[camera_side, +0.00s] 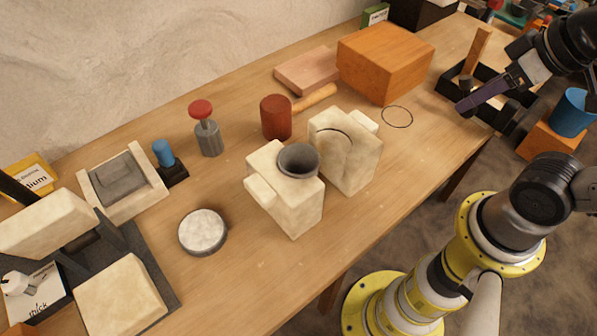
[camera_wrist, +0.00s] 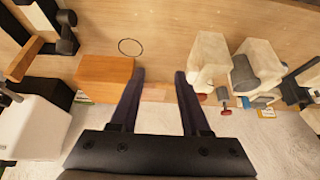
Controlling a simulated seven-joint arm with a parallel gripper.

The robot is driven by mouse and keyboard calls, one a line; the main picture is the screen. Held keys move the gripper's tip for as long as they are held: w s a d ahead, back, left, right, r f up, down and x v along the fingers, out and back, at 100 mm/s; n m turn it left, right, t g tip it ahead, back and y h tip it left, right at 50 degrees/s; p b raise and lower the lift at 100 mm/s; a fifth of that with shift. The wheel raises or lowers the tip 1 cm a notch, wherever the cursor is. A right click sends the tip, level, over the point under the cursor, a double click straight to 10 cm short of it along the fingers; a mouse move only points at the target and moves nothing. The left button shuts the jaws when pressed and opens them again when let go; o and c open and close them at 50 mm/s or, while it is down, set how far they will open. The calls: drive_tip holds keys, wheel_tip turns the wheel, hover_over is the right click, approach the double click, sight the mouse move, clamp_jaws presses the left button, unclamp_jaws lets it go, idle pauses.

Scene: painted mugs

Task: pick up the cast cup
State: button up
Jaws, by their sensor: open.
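The cast cup (camera_side: 298,161) is a dark grey cup with a round open mouth. It sits against one cream mould half (camera_side: 287,205), which hides its lower part. The other mould half (camera_side: 347,152) stands beside it, apart and further right. In the wrist view the grey cup (camera_wrist: 243,76) shows at the right, between the mould halves. My gripper (camera_wrist: 158,78) is open with nothing between its dark fingers. In the side view my gripper (camera_side: 463,106) is at the upper right, well away from the cup.
An orange wooden block (camera_side: 385,62) and a dark red cylinder (camera_side: 276,118) stand behind the moulds. A red-topped tool (camera_side: 207,131) and a white-topped round tin (camera_side: 203,232) are to the left. A black tray (camera_side: 498,100) is at the right. The table's front edge has free room.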

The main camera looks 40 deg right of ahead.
drive_tip(key=w+a+r+n+g+y, duration=0.1)
drive_tip(key=w+a+r+n, duration=0.15)
drive_tip(key=w, duration=0.25)
drive_tip(key=w+a+r+n+g, duration=0.1)
drive_tip(key=w+a+r, duration=0.2)
drive_tip(key=w+a, duration=0.15)
drive_tip(key=n+g, duration=0.4)
hover_over(304, 167)
drive_tip(key=d, duration=0.1)
drive_tip(key=f, duration=0.8)
drive_tip(key=shift+w+f, duration=0.15)
drive_tip(key=shift+w, duration=0.15)
drive_tip(key=f, duration=0.8)
drive_tip(key=shift+s+a, duration=0.2)
drive_tip(key=shift+a, duration=0.05)
drive_tip(key=shift+a+f, duration=0.15)
drive_tip(key=shift+f, duration=2.55)
